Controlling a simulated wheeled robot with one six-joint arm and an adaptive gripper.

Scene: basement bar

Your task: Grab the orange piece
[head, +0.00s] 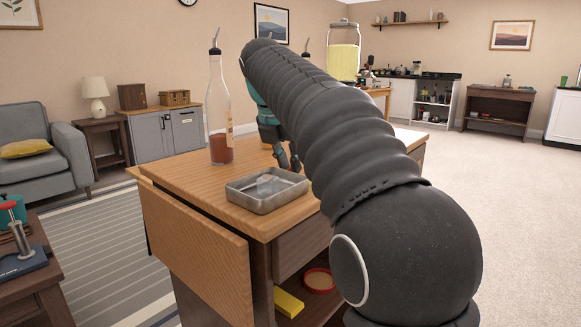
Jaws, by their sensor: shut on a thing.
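My gripper (289,164) is over the wooden bar cart top, just behind the metal tray and right of the tall bottle. My dark, ribbed arm crosses the view and hides much of the gripper and the table behind it. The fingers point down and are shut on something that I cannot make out. I cannot pick out an orange piece anywhere in view; it may be hidden by the fingers or the arm.
The metal tray (240,199) holds something clear or whitish. A tall bottle (218,110) with reddish-brown liquid stands at its back left. A yellow-filled glass dispenser (344,62) is behind the arm. A yellow block (288,303) lies on the lower shelf.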

